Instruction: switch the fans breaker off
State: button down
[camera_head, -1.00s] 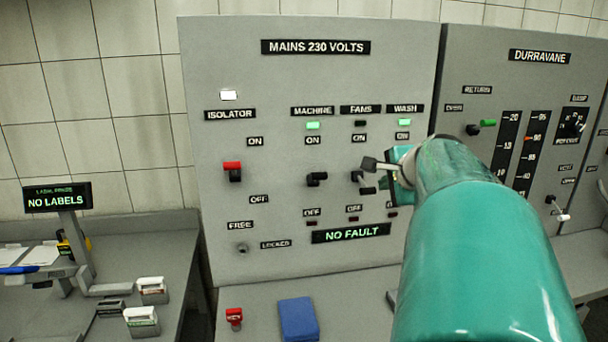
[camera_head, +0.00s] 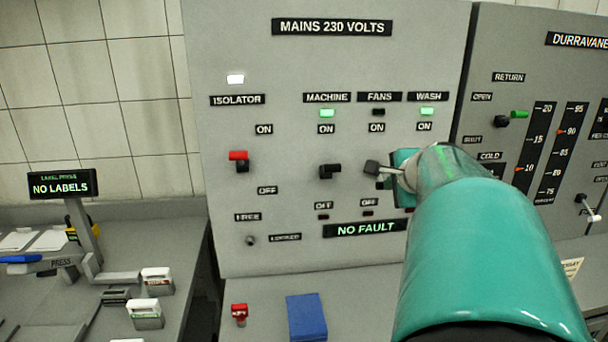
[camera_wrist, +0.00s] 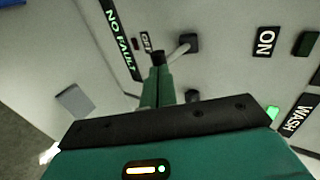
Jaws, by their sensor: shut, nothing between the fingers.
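The fans breaker is in the column under the FANS label (camera_head: 380,97) on the grey mains panel. Its lamp (camera_head: 378,112) is dark. In the wrist view its black base (camera_wrist: 190,43) shows, with a pale lever slanting from it toward the OFF side, away from the ON label (camera_wrist: 265,42). My gripper (camera_wrist: 158,58) is shut and empty, its dark tips close beside the lever's end. I cannot tell whether they touch. In the head view my gripper (camera_head: 374,168) covers much of this breaker.
The machine breaker (camera_head: 328,172) stands just left; its lamp and the wash lamp (camera_head: 427,111) are green. The red isolator handle (camera_head: 239,156) is further left. The display (camera_head: 366,229) reads NO FAULT. A blue block (camera_head: 306,316) lies on the bench below.

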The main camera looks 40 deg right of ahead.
jog(key=f, duration=0.4)
jog(key=shift+w+d+f, duration=0.15)
jog(key=shift+w+f, duration=0.05)
jog(key=shift+f, duration=0.2)
dwell(0.4)
